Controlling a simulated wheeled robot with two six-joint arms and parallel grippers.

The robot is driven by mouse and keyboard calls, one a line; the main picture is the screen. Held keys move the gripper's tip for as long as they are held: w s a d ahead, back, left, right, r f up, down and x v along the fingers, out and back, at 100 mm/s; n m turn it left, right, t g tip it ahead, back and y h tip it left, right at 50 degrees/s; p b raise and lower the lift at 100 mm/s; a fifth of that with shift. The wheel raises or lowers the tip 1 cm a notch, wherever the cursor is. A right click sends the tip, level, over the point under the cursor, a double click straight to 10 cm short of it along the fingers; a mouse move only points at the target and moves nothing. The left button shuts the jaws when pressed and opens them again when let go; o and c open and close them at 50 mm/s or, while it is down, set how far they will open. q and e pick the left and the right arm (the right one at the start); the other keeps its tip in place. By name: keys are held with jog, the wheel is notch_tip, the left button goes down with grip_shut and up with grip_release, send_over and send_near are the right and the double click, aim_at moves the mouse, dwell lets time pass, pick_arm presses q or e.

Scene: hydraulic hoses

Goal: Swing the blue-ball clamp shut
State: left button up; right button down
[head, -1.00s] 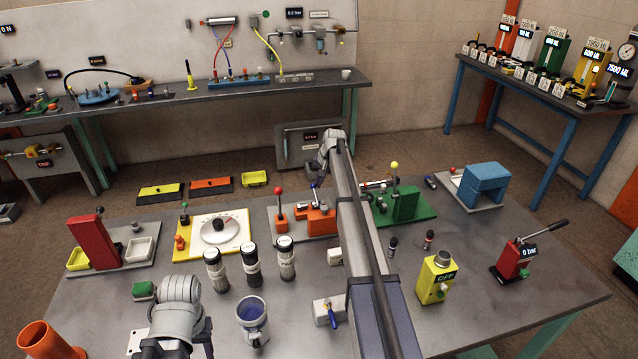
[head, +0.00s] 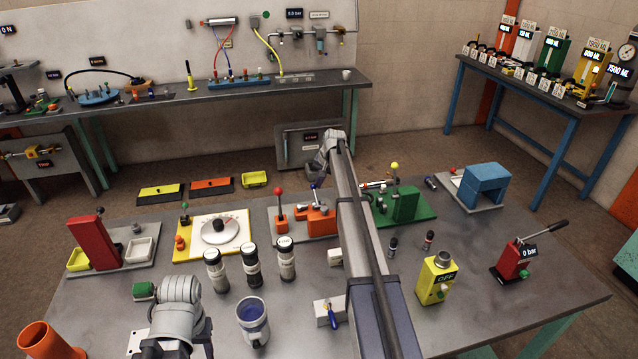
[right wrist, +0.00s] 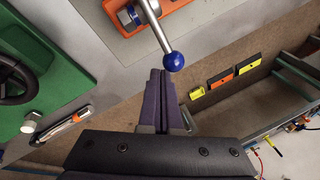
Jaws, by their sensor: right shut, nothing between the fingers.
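The blue ball (right wrist: 173,61) sits on the end of a metal lever (right wrist: 157,30) in the right wrist view. The lever runs up to an orange clamp body (right wrist: 145,14) on a grey plate. In the head view the orange clamp (head: 320,222) stands on the grey board in the middle of the table. My right gripper (right wrist: 160,76) is shut and empty, its purple fingertips right beside the ball. I cannot tell whether they touch it. My right arm hides part of the area around the clamp in the head view. My left gripper is not in view.
A red-ball lever (head: 279,191) stands left of the clamp. A green fixture (head: 406,204) with a yellow-ball lever stands to its right. Several black-and-white bottles (head: 286,258) stand in front.

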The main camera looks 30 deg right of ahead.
jog(key=shift+s, duration=0.15)
jog(key=shift+s+a, duration=0.2)
jog(key=shift+s, duration=0.45)
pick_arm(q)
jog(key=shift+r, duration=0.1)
pick_arm(e)
jog(key=shift+s, duration=0.1)
pick_arm(q)
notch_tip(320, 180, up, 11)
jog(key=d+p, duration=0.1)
jog(key=p, duration=1)
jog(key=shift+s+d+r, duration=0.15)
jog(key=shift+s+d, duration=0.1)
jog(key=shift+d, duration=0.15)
pick_arm(e)
jog(key=d+r, duration=0.5)
jog(key=r, duration=0.6)
jog(key=shift+r, duration=0.25)
jog(key=shift+d, duration=0.1)
